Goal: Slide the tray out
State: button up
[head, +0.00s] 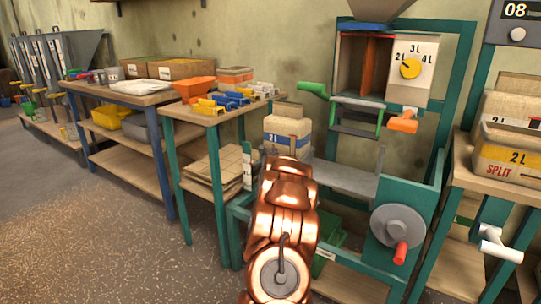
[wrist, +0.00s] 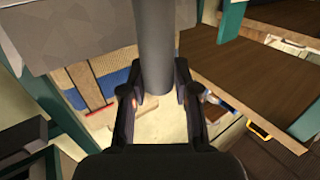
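The grey tray (head: 345,178) sits low in the teal-framed machine, below the dial and hoppers; my copper arm hides part of its left side. In the wrist view, a grey faceted surface (wrist: 75,35), perhaps the tray, lies at the upper left. A grey cylindrical bar (wrist: 154,40) runs down from the top, its end between the two dark fingers of my gripper (wrist: 160,85). The fingers are apart, one on each side of the bar, very close to it. I cannot tell whether both touch it. In the head view my arm hides the gripper.
A bag marked 2 L (head: 288,132) stands just behind my arm. A grey disc with a red handle (head: 398,228) is at the machine's right front. A green handle (head: 313,90) and an orange handle (head: 402,124) stick out above. Open floor (head: 110,240) lies left.

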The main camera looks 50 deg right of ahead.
jog(key=o, duration=0.3)
jog(key=shift+w+a, duration=0.15)
jog(key=shift+w, duration=0.1)
jog(key=shift+o, duration=0.7)
jog(key=shift+s, duration=0.1)
jog(key=shift+s, duration=0.1)
jog(key=v, duration=1.1)
jog(key=shift+s+a, duration=0.25)
